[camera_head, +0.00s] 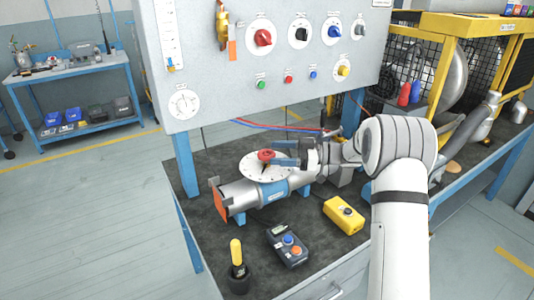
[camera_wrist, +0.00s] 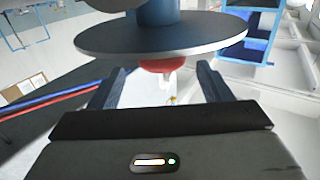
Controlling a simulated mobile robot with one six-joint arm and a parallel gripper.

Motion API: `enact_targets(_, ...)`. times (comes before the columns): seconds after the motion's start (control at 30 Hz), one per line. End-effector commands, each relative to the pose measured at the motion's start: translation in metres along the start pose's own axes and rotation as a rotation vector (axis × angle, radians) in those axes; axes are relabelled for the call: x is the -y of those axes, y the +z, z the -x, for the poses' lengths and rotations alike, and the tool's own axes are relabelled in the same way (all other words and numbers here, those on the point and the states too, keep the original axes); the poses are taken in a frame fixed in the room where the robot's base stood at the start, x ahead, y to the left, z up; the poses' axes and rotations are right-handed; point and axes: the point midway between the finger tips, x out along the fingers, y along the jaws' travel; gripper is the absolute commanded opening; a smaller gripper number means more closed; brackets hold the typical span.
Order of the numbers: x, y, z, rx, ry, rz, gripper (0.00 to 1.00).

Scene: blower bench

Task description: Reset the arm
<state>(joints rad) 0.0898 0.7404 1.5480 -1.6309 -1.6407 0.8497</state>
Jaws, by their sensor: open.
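My gripper (camera_head: 282,153) is open at the blower pipe on the bench, close to the right side of a red knob (camera_head: 265,156). The knob sits on a round white dial plate (camera_head: 250,168) on top of the grey pipe (camera_head: 239,195). In the wrist view my two dark fingers (camera_wrist: 159,84) stand apart, one on each side of the red knob (camera_wrist: 160,65), with a visible gap to each. The disc (camera_wrist: 160,38) fills the upper middle there. I cannot tell how far the fingertips reach around the knob.
A grey control panel (camera_head: 215,95) with several knobs rises close behind the pipe. A yellow-framed cage (camera_head: 432,60) stands at the right.

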Motion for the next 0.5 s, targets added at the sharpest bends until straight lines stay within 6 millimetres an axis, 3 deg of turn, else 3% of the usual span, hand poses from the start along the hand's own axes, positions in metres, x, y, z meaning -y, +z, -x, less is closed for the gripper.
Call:
enact_targets(0.2, -0.001, 0.0, 0.02, 0.0, 0.001, 0.0, 0.72)
enact_targets(0.5, 0.0, 0.0, 0.02, 0.0, -0.001, 0.0, 0.72)
